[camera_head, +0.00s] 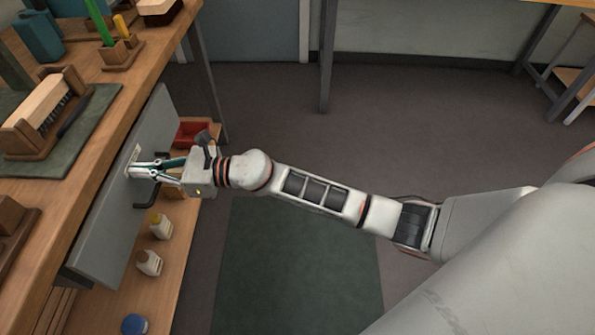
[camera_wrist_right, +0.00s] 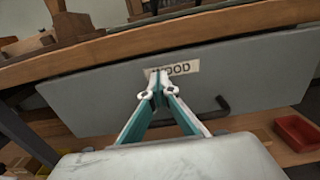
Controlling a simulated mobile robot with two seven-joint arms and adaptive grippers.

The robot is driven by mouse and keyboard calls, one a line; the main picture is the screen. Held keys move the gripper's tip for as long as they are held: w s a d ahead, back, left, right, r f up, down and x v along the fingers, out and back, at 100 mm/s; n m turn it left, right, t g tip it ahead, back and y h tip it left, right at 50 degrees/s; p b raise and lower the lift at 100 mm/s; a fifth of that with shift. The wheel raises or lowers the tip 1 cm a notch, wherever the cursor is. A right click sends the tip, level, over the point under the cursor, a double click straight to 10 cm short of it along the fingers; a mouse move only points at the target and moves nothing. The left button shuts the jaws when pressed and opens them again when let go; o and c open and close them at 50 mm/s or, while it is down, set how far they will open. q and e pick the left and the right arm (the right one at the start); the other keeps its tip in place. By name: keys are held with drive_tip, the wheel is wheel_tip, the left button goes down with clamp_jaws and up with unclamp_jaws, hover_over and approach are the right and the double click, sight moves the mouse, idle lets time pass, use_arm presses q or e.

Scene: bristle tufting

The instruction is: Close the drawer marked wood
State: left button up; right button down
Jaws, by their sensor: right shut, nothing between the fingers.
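The drawer marked wood has a flat grey front (camera_head: 112,232) under the edge of the workbench; it also fills the middle of the right wrist view (camera_wrist_right: 265,75). Its white label (camera_wrist_right: 186,67) is partly covered by my fingertips, with the end of the word readable. Exact contact is hard to tell. No drawer inside shows. My left gripper is out of view.
The wooden benchtop (camera_head: 75,190) holds a brush (camera_head: 42,110) in a wooden holder on a green mat. A lower shelf (camera_head: 172,260) carries small bottles (camera_head: 160,227) and a red bin (camera_head: 192,132). Open floor with a green mat (camera_head: 295,265) lies right of the bench.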

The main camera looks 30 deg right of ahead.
sight(126, 169)
drive_tip(key=x, duration=0.4)
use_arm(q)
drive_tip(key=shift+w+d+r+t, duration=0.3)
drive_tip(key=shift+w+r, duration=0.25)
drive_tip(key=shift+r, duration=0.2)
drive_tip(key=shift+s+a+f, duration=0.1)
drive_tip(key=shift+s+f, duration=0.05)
use_arm(e)
drive_tip(key=shift+r, duration=0.15)
